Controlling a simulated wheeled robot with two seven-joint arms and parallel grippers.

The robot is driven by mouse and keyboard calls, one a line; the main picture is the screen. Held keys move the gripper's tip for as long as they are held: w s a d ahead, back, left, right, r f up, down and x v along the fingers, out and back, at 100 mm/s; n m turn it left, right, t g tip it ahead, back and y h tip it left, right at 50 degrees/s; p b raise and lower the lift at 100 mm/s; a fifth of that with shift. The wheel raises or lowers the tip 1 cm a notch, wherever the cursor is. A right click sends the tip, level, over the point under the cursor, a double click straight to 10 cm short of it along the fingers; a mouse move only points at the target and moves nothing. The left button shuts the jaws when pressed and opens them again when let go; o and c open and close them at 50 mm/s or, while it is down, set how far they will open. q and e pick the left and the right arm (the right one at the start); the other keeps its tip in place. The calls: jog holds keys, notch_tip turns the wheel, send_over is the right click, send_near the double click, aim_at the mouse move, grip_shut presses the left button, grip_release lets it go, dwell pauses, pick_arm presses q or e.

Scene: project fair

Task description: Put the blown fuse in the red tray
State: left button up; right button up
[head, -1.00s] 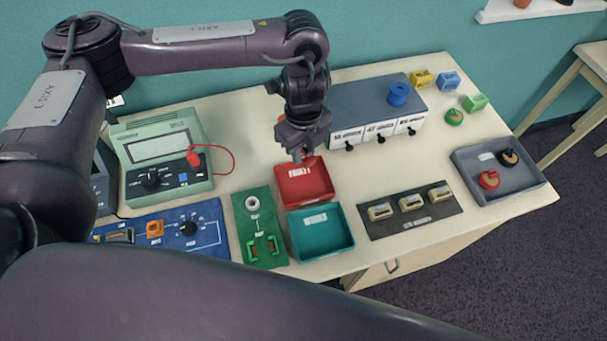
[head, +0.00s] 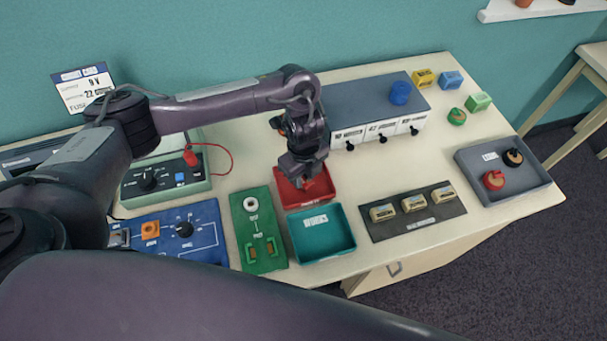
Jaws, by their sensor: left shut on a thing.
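The red tray (head: 324,186) stands in the middle of the table, just behind a teal tray (head: 323,233). My left gripper (head: 306,182) points down over the red tray, with its fingertips low at or inside it. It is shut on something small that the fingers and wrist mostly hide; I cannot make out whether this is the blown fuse. Part of the red tray's floor is hidden by the gripper. My right gripper is not in view.
A green board (head: 257,229) and a blue panel (head: 185,235) lie left of the trays. A dark board with several fuse-like parts (head: 413,211) lies to the right. A grey drawer unit (head: 365,108) stands behind. A grey tray (head: 508,171) is at far right.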

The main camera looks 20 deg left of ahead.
aim_at(303, 178)
pick_arm(q)
jog(key=shift+f, duration=0.1)
jog(key=o, duration=0.5)
jog(key=shift+f, duration=0.1)
jog(key=o, duration=0.5)
jog(key=shift+r, duration=0.3)
jog(key=shift+r+p, duration=0.9)
jog(key=shift+r, duration=5.05)
jog(key=shift+f, duration=0.1)
